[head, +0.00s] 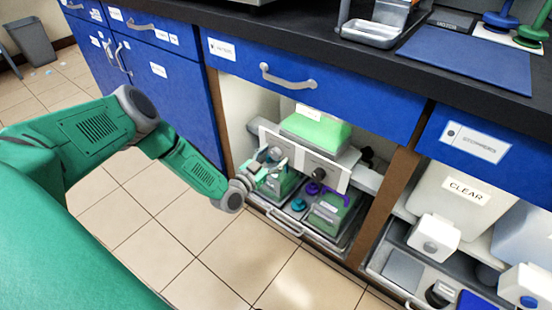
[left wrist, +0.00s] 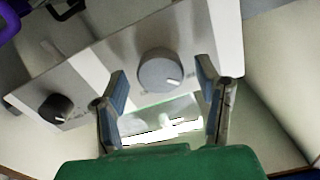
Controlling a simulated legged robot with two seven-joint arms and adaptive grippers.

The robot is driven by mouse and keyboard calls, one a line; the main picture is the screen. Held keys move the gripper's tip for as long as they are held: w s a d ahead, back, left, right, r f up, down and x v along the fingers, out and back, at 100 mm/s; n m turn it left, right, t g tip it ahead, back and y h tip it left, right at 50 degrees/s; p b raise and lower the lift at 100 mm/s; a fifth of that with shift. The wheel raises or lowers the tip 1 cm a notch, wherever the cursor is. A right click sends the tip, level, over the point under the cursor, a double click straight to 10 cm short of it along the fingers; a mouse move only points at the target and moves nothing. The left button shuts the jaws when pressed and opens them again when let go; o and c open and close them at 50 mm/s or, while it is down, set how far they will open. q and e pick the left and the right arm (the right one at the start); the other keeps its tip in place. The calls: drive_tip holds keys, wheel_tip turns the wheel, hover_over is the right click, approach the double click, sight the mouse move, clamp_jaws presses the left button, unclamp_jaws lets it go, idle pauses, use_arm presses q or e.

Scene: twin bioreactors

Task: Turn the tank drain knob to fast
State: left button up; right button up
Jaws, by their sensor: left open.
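A white control panel (head: 300,158) stands in the open bay under the counter. My left gripper (head: 268,168) is at its left part and hides much of it there. In the left wrist view a large grey knob (left wrist: 160,70) with a white pointer mark is on the panel. The left gripper's fingers (left wrist: 160,66) are open, one on each side of this knob; I cannot tell whether they touch it. A smaller black knob (left wrist: 55,108) is further left on the panel, and it shows in the head view (head: 319,173). The panel lettering is unreadable, so I cannot tell which knob is the tank drain.
Green-topped vessels (head: 328,214) with purple and teal fittings stand on a tray (head: 282,222) below the panel. A green container (head: 316,132) is above it. A blue drawer (head: 300,80) overhangs the bay, and a wooden post (head: 385,205) bounds its right.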

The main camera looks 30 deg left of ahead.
use_arm(q)
drive_tip(key=shift+w+a+f, duration=0.15)
drive_tip(key=shift+w+a, duration=0.1)
drive_tip(key=shift+w, duration=0.3)
drive_tip(key=shift+d, duration=0.3)
drive_tip(key=shift+d+r, duration=0.1)
drive_tip(key=shift+r, duration=0.1)
drive_tip(key=c, duration=1.2)
drive_tip(key=shift+f, duration=0.1)
use_arm(e)
drive_tip(key=shift+a+f, duration=0.1)
drive_tip(key=shift+f, duration=0.05)
